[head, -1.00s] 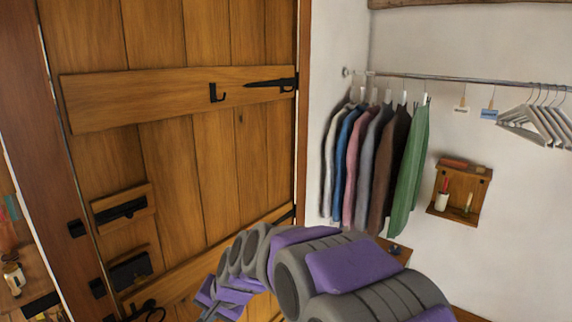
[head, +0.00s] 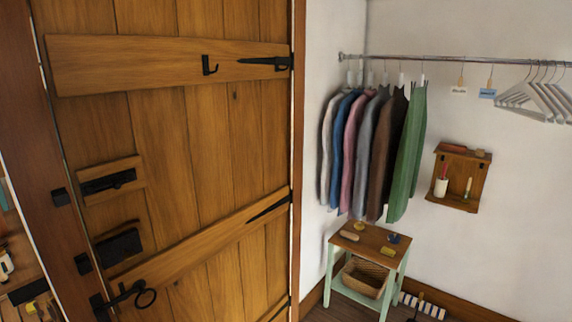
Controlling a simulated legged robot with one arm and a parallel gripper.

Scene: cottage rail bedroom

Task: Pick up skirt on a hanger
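Several garments hang close together on a metal rail (head: 450,58) along the white wall. Grey, pink, blue and pale garments hang further left and partly hide one another. Their lower ends hang free above a small stool. Several empty white hangers (head: 538,100) hang at the right end of the rail. My gripper is not in view.
A wooden door (head: 190,150) with black iron fittings fills the left. A small stool (head: 366,247) holding small items, with a basket (head: 365,277) below, stands under the garments. A wooden wall shelf (head: 458,178) and two small tags hang between garments and empty hangers. Little floor shows.

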